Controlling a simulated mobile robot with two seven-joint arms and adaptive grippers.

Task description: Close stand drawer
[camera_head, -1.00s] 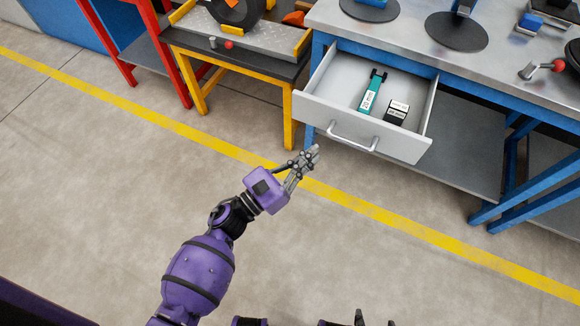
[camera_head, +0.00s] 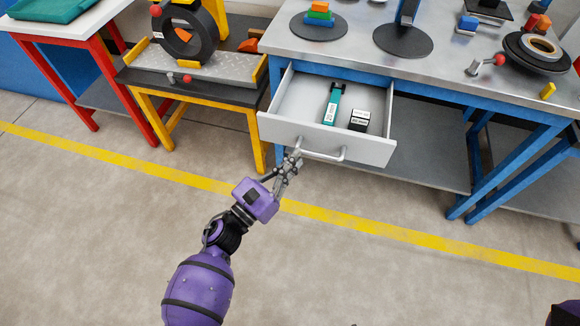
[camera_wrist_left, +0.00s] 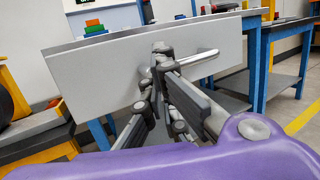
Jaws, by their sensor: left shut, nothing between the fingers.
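The stand drawer (camera_head: 275,127) is pulled open below the grey top of the blue-legged stand (camera_head: 350,58). Its grey front also fills much of the left wrist view (camera_wrist_left: 95,75). A bar handle (camera_head: 325,156) is on the front; it also shows in the left wrist view (camera_wrist_left: 198,58). Inside lie a teal tool (camera_head: 332,104) and a small black-and-white box (camera_head: 359,120). My left gripper (camera_head: 294,157) is shut and empty, its fingertips at the left end of the handle. I cannot tell whether they touch the front. My right gripper is not in view.
A yellow-legged table (camera_head: 190,85) with a black coil (camera_head: 187,30) stands left of the drawer. Turntables (camera_head: 403,41) and blocks are on the stand top. The floor in front, with its yellow line (camera_head: 400,233), is clear.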

